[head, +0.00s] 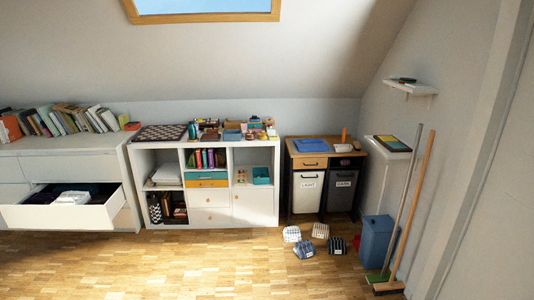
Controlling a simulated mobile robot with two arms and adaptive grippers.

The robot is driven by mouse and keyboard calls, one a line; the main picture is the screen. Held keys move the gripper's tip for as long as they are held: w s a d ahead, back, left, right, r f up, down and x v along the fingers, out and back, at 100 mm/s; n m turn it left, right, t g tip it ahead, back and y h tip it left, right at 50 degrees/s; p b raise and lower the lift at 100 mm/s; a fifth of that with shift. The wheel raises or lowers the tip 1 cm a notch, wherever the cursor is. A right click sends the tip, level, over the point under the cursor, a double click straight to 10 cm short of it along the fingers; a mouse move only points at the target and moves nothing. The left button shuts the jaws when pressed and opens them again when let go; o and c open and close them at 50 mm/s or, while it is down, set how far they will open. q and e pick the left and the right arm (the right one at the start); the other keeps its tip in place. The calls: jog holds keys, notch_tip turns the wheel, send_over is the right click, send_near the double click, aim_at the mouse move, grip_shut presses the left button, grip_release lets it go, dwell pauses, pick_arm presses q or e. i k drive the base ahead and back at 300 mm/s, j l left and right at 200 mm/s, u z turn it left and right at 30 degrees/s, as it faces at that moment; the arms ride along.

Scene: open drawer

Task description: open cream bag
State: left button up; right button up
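The cream bag (308,197), labelled LIGHT, hangs upright in the left half of a dark-framed cabinet (326,157) with a wooden top. Its front looks flat and closed, and its upper edge lies just under a wooden drawer front (310,162). A dark grey bag (341,197), labelled DARK, hangs beside it on the right under a dark drawer front (344,163). Neither of my grippers shows in the head view.
Several folded cloths (304,249) lie on the wood floor before the cabinet. A blue bin (375,243), a broom (388,287) and a dustpan stand right. A white drawer (30,216) hangs open at left. The central floor (190,265) is clear.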

aim_at(307, 185)
jog(key=i, duration=1.85)
